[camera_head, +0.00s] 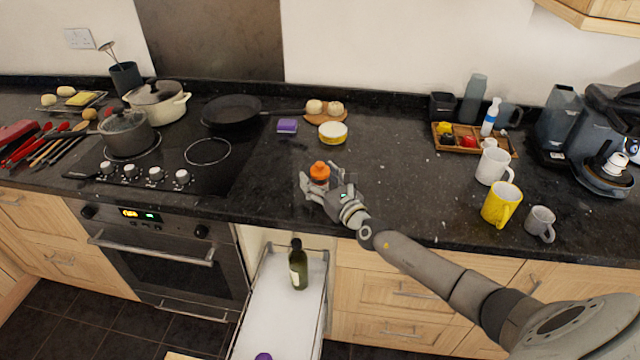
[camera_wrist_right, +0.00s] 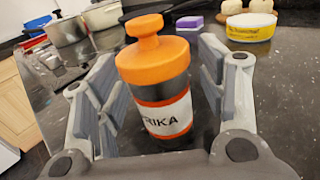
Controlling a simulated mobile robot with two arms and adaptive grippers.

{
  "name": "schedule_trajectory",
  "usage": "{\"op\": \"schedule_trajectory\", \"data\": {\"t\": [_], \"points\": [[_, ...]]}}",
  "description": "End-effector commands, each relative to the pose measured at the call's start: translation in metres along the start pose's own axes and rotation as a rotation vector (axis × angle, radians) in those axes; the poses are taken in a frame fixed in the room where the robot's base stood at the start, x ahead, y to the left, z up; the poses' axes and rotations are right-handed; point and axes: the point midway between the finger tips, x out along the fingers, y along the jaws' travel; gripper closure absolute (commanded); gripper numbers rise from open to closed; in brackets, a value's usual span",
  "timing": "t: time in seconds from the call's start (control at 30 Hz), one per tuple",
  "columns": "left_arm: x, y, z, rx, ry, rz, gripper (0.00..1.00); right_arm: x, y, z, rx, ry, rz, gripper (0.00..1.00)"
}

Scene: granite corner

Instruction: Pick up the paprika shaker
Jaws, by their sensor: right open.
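The paprika shaker (camera_head: 319,172) has an orange top and stands upright on the dark counter near its front edge. In the right wrist view the shaker (camera_wrist_right: 160,85) shows a dark body, an orange band and a white label with the letters "RIKA". My right gripper (camera_head: 321,185) is open around it. In the wrist view one finger is on each side of the shaker, with a visible gap at least on the left. Whether the right finger touches it I cannot tell. My left gripper is not in view.
A purple sponge (camera_head: 287,126) and a round yellow-white tin (camera_head: 333,132) lie behind the shaker. The hob with a black pan (camera_head: 231,110) is to the left. Mugs, including a yellow mug (camera_head: 501,204), stand at right. Below, an open drawer (camera_head: 270,318) holds a bottle (camera_head: 298,267).

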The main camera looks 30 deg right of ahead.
Motion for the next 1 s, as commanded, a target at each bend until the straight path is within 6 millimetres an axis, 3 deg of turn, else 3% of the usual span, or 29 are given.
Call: {"op": "schedule_trajectory", "data": {"t": [0.1, 0.6, 1.0], "points": [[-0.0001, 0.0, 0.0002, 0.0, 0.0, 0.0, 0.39, -0.0002, 0.0002, 0.0001, 0.0, 0.0, 0.0, 0.38], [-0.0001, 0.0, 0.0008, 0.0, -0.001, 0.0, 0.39, -0.0003, 0.0, 0.0004, 0.0, -0.001, 0.0, 1.0], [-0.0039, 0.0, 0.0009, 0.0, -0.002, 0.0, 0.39, -0.0001, 0.0003, 0.008, 0.0, -0.003, 0.0, 1.0]]}}
